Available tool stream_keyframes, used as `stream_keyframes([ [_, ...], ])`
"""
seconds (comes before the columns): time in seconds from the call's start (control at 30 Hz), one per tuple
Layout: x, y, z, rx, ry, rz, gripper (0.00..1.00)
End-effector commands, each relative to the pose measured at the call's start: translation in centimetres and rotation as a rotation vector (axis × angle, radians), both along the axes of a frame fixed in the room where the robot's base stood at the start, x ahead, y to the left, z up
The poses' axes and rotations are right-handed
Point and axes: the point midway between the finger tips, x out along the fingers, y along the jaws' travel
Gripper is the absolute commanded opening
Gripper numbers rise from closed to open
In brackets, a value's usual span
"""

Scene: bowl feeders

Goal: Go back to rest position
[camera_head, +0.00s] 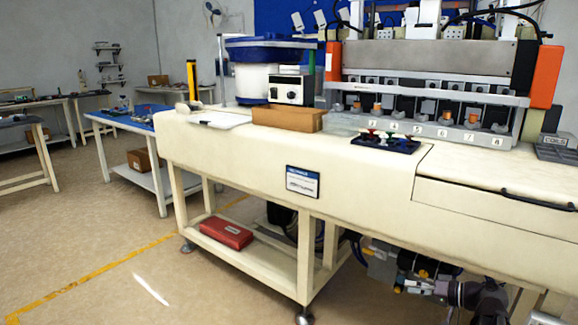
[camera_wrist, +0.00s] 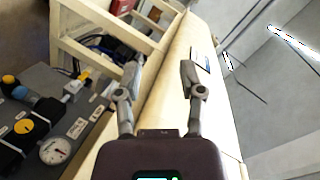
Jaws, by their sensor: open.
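My gripper (camera_wrist: 162,70) shows in the wrist view with its two fingers spread apart and nothing between them. Behind the fingers are the cream front panel and frame of the workbench (camera_wrist: 172,62). In the head view, part of my arm shows low at the bottom right, in front of and below the bench (camera_head: 235,150). The fingertips cannot be made out clearly there.
On the bench are a brown box (camera_head: 288,118), a dark tray with small red, white and green parts (camera_head: 385,142), and a bowl feeder (camera_head: 268,45). A red case (camera_head: 226,234) lies on the lower shelf. The floor at left is clear.

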Motion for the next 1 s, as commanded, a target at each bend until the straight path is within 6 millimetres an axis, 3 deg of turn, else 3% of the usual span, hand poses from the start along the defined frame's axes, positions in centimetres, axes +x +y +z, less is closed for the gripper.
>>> stream_keyframes([
  [0.03,-0.1,1.6,-0.8,-0.029,0.042,0.022,0.51],
  [0.2,-0.5,5.7,-3.8,-0.143,0.192,0.074,0.51],
  [0.5,-2.2,11.3,-8.4,-0.376,0.419,0.132,0.51],
  [0.7,-3.8,14.0,-10.8,-0.552,0.54,0.143,0.51],
  [1.0,-6.2,16.6,-13.0,-0.83,0.665,0.117,0.51],
])
